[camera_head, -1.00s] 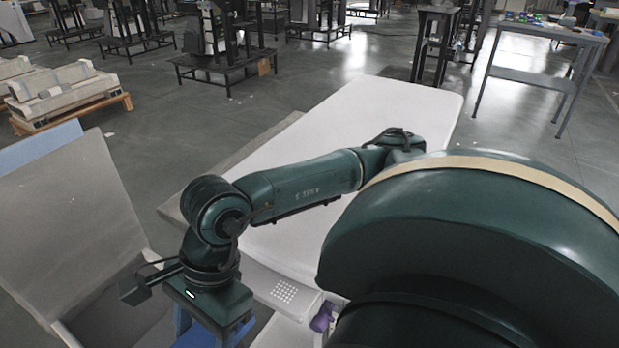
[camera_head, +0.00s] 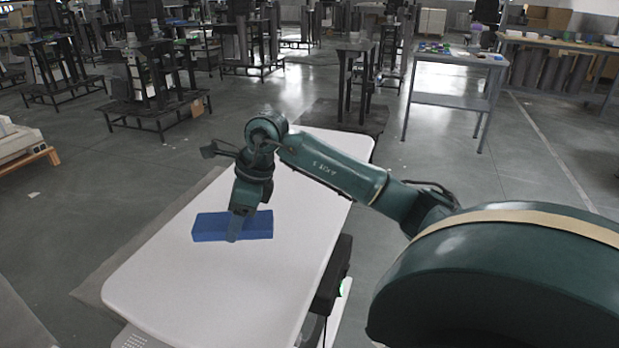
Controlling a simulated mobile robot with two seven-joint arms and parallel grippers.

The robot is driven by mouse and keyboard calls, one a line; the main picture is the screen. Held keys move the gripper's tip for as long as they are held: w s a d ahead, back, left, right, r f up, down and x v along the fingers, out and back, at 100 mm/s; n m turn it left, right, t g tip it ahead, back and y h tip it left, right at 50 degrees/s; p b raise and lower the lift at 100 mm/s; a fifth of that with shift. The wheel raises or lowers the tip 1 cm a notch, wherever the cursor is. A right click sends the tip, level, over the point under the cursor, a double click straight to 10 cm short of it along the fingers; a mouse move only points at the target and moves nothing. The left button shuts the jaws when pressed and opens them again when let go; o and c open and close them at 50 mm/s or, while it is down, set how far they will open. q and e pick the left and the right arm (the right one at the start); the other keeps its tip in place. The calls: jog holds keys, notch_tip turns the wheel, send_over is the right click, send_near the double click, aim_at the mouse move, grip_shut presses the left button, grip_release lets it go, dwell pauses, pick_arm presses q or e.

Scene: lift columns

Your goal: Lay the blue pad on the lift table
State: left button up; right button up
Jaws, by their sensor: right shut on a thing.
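The blue pad (camera_head: 258,226) is a flat rectangular block over the middle of the white lift table (camera_head: 170,285). It lies crosswise and looks level. My right gripper (camera_head: 236,228) comes down on the pad from above and is shut on it near its middle. A finger shows against the pad's near side. I cannot tell whether the pad's underside touches the table top or hangs just above it. My left gripper is out of view.
My right arm spans the table's far right part. The table top around the pad is clear. A dark box with a green light (camera_head: 333,280) sits at the table's right edge. A grey side table (camera_head: 450,100) with small items stands farther back.

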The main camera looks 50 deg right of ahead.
jog(key=shift+s+d+f, duration=0.1)
jog(key=shift+d+f, duration=0.55)
send_over(243, 262)
jog(key=s+d, duration=0.1)
notch_tip(243, 262, down, 4)
jog(key=shift+f, duration=0.1)
jog(key=shift+f+b, duration=0.35)
jog(key=shift+f, duration=1.8)
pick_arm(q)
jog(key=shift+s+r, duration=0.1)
pick_arm(e)
jog(key=shift+f, duration=0.15)
jog(key=o, duration=1.1)
jog(key=shift+c, duration=0.2)
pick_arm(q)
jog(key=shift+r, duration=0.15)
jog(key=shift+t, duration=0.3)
